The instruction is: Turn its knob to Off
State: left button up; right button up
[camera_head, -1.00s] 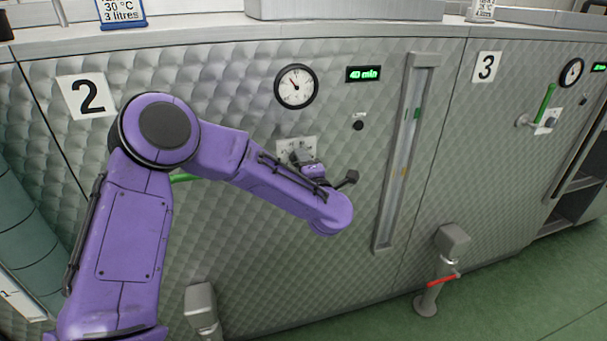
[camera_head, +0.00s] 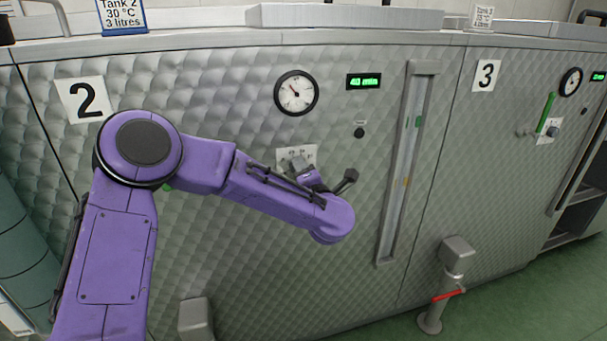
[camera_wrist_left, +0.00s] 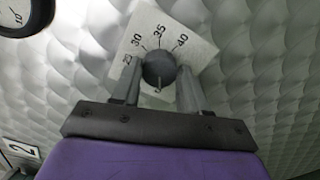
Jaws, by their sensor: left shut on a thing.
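The knob (camera_wrist_left: 160,68) is a dark round knob on a white scale plate (camera_wrist_left: 203,50) on the quilted metal front of tank 2. The plate reads 25, 30, 35 and 40 in the left wrist view. My left gripper (camera_wrist_left: 160,76) has one finger on each side of the knob and is shut on it. A small pale mark shows at the knob's lower edge; I cannot read what it points to. In the head view my left gripper (camera_head: 296,167) is at the plate (camera_head: 308,153), and the knob is hidden behind it. My right gripper is not in view.
Above the plate are a round gauge (camera_head: 296,92) and a green display (camera_head: 364,81) reading 40 min. A small black button (camera_head: 359,132) and a tall sight glass (camera_head: 405,165) are to the right. A red-handled valve (camera_head: 448,294) stands out low on the right.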

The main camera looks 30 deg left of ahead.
pick_arm(q)
jog(key=o, duration=1.1)
jog(key=shift+c, duration=0.2)
jog(key=b+v, duration=0.1)
jog(key=v, duration=0.9)
jog(key=shift+s+d, duration=0.15)
jog(key=shift+d, duration=0.05)
